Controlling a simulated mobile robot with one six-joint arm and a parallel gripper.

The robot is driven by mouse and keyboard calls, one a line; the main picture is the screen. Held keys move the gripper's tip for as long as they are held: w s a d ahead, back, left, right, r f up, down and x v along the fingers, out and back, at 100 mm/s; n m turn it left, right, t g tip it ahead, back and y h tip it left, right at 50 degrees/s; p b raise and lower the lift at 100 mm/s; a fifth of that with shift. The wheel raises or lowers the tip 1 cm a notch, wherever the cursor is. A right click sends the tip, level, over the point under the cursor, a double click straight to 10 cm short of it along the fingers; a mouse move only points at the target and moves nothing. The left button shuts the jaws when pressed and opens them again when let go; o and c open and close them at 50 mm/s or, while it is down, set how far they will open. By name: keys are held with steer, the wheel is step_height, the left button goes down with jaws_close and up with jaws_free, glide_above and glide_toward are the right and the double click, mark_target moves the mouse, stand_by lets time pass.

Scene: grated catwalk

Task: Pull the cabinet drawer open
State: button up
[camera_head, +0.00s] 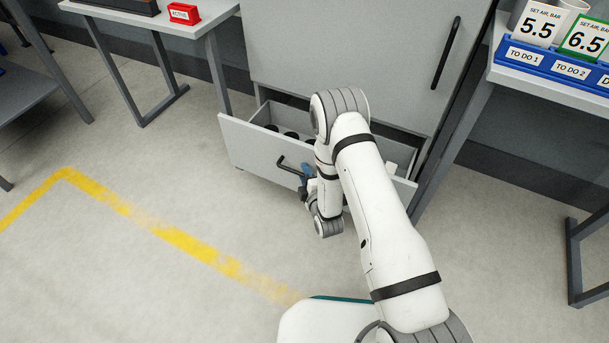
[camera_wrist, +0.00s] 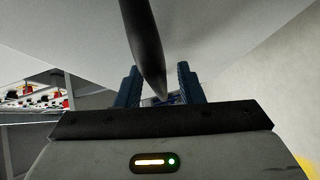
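The grey cabinet (camera_head: 340,50) has its bottom drawer (camera_head: 262,148) standing out from the body, with its inside partly visible. The drawer has a dark bar handle (camera_head: 289,168) on its front. My gripper (camera_head: 307,173) is at the right end of this handle, low in front of the drawer. In the wrist view, the dark handle bar (camera_wrist: 143,40) comes down from the top towards the space between my two blue fingers (camera_wrist: 158,88). The fingers stand apart, with a gap beside the bar. My arm hides the drawer's middle and part of its right side.
Dark round items (camera_head: 290,134) lie in the drawer. A bench with a red box (camera_head: 184,13) is at left. A table with blue label bins (camera_head: 548,62) is at right. The floor in front is clear, with a yellow line (camera_head: 190,243).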

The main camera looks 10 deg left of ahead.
steer(key=shift+s, duration=0.1)
steer(key=p+v, duration=0.2)
steer(key=v, duration=0.5)
steer(key=shift+s+d, duration=0.15)
steer(key=shift+s, duration=0.1)
steer(key=w+d+r+m+g+h+p, duration=0.15)
steer(key=r+p, duration=0.25)
steer(key=r, duration=0.5)
steer(key=w+d+r+m+g+h+p, duration=0.1)
steer(key=w+d+r+m+p, duration=0.2)
steer(key=r, duration=0.5)
steer(key=w+d+r+m+g+h+p, duration=0.1)
steer(key=w+r+m+p, duration=0.15)
steer(key=r+p, duration=0.45)
steer(key=s+d+r+m+g+h+p, duration=0.2)
steer(key=d+r+m+p, duration=0.15)
steer(key=r, duration=1.05)
steer(key=s+d+r+m+g+p, duration=0.2)
steer(key=s+d+r+m+p, duration=0.1)
steer(key=s+r, duration=0.6)
steer(key=s+d+r+m+g+h+p, duration=0.1)
steer(key=s+d+r+m+g+p, duration=0.1)
steer(key=s+r+p, duration=0.4)
steer(key=s+d+r+m+g+p, duration=0.2)
steer(key=s+d+r+m+p, duration=0.2)
steer(key=s+r, duration=0.8)
step_height(320, 180, up, 4)
steer(key=shift+d+f+m+g+p, duration=0.2)
steer(key=shift+d+m+g+p, duration=0.2)
steer(key=shift+m+p, duration=0.45)
